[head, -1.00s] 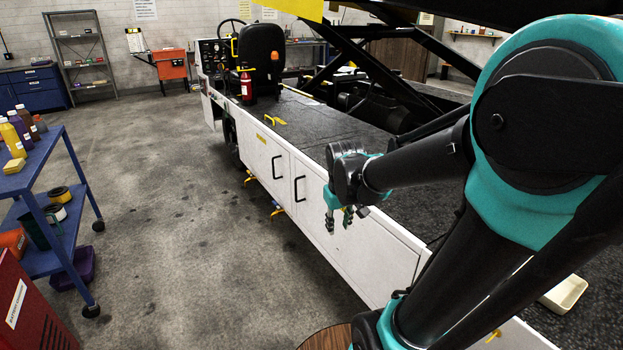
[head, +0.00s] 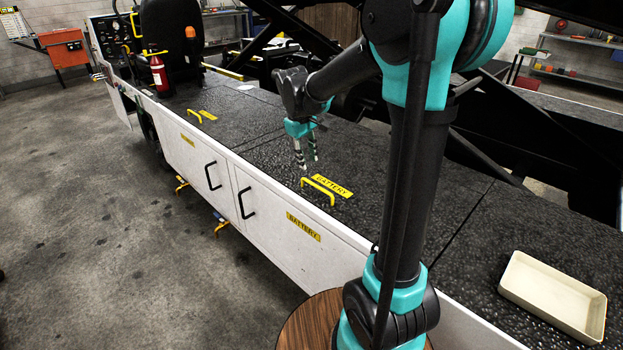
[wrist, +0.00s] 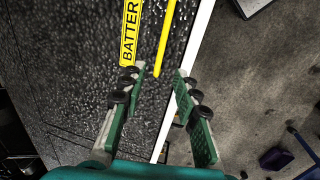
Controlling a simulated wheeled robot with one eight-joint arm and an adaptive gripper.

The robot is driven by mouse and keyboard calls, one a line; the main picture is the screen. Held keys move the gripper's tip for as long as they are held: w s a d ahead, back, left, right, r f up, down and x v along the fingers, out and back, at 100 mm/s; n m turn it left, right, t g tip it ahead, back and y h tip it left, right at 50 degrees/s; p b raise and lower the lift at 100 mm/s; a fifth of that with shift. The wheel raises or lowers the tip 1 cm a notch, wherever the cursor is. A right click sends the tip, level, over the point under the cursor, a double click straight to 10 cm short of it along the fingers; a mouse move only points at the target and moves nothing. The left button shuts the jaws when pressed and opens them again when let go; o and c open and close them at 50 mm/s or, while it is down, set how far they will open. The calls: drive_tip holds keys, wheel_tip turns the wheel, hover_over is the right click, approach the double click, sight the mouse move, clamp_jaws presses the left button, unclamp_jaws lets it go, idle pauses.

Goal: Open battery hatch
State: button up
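The battery hatch (head: 362,215) is a dark textured deck panel, lying flat and closed. It carries a yellow bar handle (head: 318,188) and a yellow BATTERY label (head: 332,186). My gripper (head: 308,166) points down above the deck, just beyond and slightly left of the handle in the head view. In the wrist view the gripper (wrist: 156,82) is open, its two fingers apart and empty. The handle (wrist: 165,38) runs toward the gap between the fingertips, with the label (wrist: 131,32) left of it. I cannot tell the exact height of the fingertips above the handle.
White side doors with black handles (head: 213,176) line the loader, one bearing another BATTERY label (head: 303,226). Another yellow deck handle (head: 200,116) lies farther forward. A cream tray (head: 553,296) sits on the deck at right. A red extinguisher (head: 158,74) stands near the seat.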

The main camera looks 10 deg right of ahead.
sight(312, 183)
drive_tip(key=f, duration=0.3)
drive_tip(key=d+f, duration=0.1)
drive_tip(key=f, duration=0.4)
drive_tip(key=shift+w+d+f, duration=0.15)
drive_tip(key=shift+w+f, duration=0.25)
clamp_jaws()
